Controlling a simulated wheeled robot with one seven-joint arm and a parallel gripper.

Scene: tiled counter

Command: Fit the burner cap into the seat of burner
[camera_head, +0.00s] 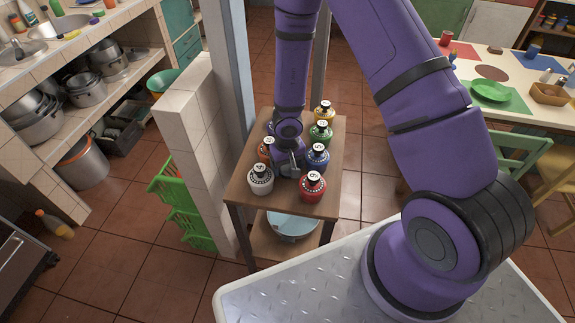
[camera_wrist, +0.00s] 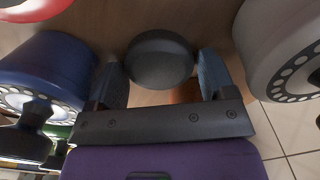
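In the wrist view, a dark, smooth round piece (camera_wrist: 160,60), which looks like the burner cap, sits between the two fingers of my gripper (camera_wrist: 163,72). The fingers appear to touch it on both sides. In the head view, my gripper (camera_head: 288,163) points down among the containers on a small wooden table (camera_head: 240,190), and the round piece cannot be made out clearly. I cannot identify a burner seat in either view.
Blue (camera_wrist: 45,75) and white (camera_wrist: 278,45) are close beside the fingers. A tiled wall (camera_head: 190,130) stands left.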

